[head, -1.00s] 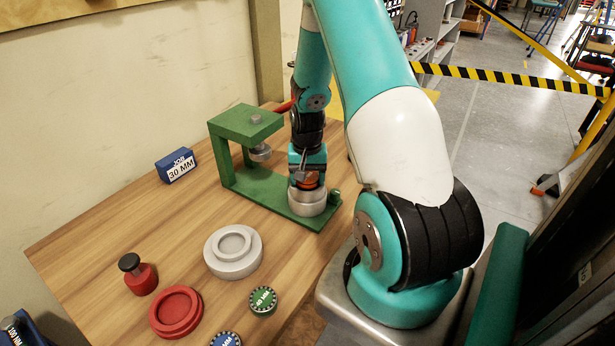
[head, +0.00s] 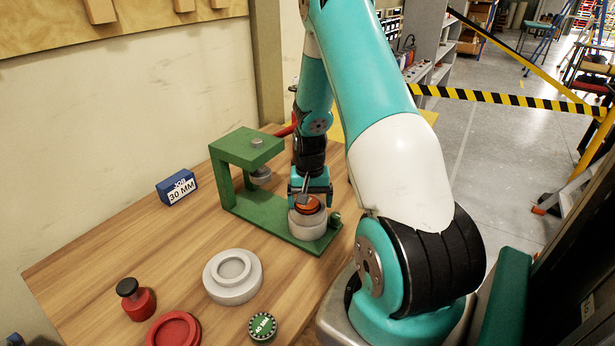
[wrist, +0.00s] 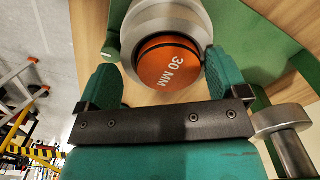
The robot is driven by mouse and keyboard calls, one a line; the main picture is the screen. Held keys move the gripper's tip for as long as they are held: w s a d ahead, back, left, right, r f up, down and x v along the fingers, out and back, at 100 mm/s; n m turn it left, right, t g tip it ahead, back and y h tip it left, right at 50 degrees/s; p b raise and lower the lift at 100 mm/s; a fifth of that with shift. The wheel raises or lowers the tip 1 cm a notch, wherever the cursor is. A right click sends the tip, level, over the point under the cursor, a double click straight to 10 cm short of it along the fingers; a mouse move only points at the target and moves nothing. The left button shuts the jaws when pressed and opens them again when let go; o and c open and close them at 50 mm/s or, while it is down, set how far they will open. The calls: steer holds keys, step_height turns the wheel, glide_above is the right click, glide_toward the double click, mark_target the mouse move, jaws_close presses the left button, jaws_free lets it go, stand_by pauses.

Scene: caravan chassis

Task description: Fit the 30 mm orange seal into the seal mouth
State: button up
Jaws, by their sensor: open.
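The orange seal (wrist: 168,64), marked 30 MM, sits at the round opening of the grey metal seal mouth (wrist: 150,20). In the head view the seal (head: 308,204) shows on top of the grey cylinder (head: 306,222), on the green press base. I cannot tell how deep it sits, though it looks slightly off level in the head view. My gripper (wrist: 160,82) is open, its teal fingers on either side of the seal with gaps. In the head view my gripper (head: 309,190) is right above the seal.
The green press frame (head: 247,148) stands behind, with a blue JOB 30 MM block (head: 178,188) to the left. A grey stepped disc (head: 232,277), red ring (head: 174,330), red stamp with black knob (head: 136,300) and green 40 MM seal (head: 262,327) lie nearer.

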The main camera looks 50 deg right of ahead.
step_height(320, 180, up, 12)
steer(key=b, duration=0.3)
steer(key=w+a+r+n, duration=0.2)
steer(key=a+r+n, duration=0.15)
steer(key=a, duration=0.65)
steer(key=s+a+r+n+t+y, duration=0.1)
steer(key=a+r+n, duration=0.15)
steer(key=a, duration=0.45)
steer(key=s+a+r+n+y, duration=0.1)
steer(key=s+a+r+n, duration=0.15)
steer(key=a, duration=0.45)
steer(key=s+a+r+n+y, duration=0.2)
steer(key=s+a+n, duration=0.7)
steer(key=s+a, duration=0.4)
steer(key=shift+a+g, duration=0.4)
steer(key=shift+a, duration=0.25)
